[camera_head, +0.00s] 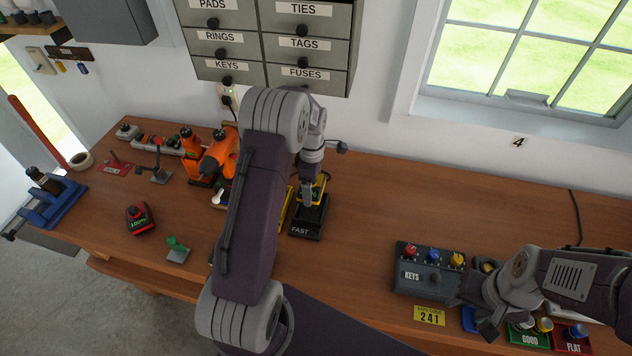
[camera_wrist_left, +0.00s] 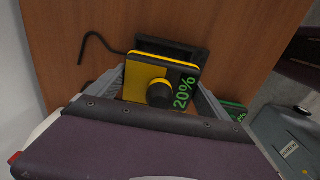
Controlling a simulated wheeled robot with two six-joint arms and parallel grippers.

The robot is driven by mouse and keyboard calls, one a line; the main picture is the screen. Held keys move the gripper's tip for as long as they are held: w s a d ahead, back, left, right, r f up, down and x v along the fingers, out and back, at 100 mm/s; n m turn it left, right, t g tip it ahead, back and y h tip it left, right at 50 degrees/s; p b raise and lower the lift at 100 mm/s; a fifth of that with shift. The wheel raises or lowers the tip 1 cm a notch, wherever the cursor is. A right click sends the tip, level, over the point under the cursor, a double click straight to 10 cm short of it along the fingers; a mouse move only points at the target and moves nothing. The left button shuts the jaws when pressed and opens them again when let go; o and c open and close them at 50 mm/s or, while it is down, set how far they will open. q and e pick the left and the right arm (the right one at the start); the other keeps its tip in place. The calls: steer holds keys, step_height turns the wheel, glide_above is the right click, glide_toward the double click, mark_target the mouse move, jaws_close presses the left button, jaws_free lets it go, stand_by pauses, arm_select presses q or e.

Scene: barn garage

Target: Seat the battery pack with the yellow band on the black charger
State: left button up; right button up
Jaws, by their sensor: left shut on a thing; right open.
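The yellow-banded battery pack (camera_head: 321,186) is held in my left gripper (camera_head: 307,192) at the black charger (camera_head: 308,222) marked FAST. In the left wrist view the pack (camera_wrist_left: 146,76) shows a yellow face, a black knob and a dark strip reading 20%. The fingers close on its sides. The charger (camera_wrist_left: 186,49) shows just beyond the pack's edge. I cannot tell whether the pack is fully seated or slightly above it. My left arm hides part of the bench. My right gripper (camera_head: 472,310) is open and empty beside the KEYS box.
The KEYS box (camera_head: 427,270) with coloured knobs stands at right, near a yellow 241 tag (camera_head: 429,316) and the GOOD (camera_head: 528,337) and FLAT (camera_head: 572,339) trays. Orange drills (camera_head: 217,153) and a red-banded pack (camera_head: 139,217) stand at left. The bench behind the KEYS box is clear.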

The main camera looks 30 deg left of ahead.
arm_select(q)
steer(key=shift+s, duration=0.25)
steer(key=shift+w+a+f+b, duration=0.1)
steer(key=shift+f+b, duration=0.35)
steer(key=shift+f, duration=0.05)
step_height(320, 180, down, 4)
steer(key=b, duration=0.3)
stand_by(0.4)
steer(key=shift+f, duration=0.15)
stand_by(0.4)
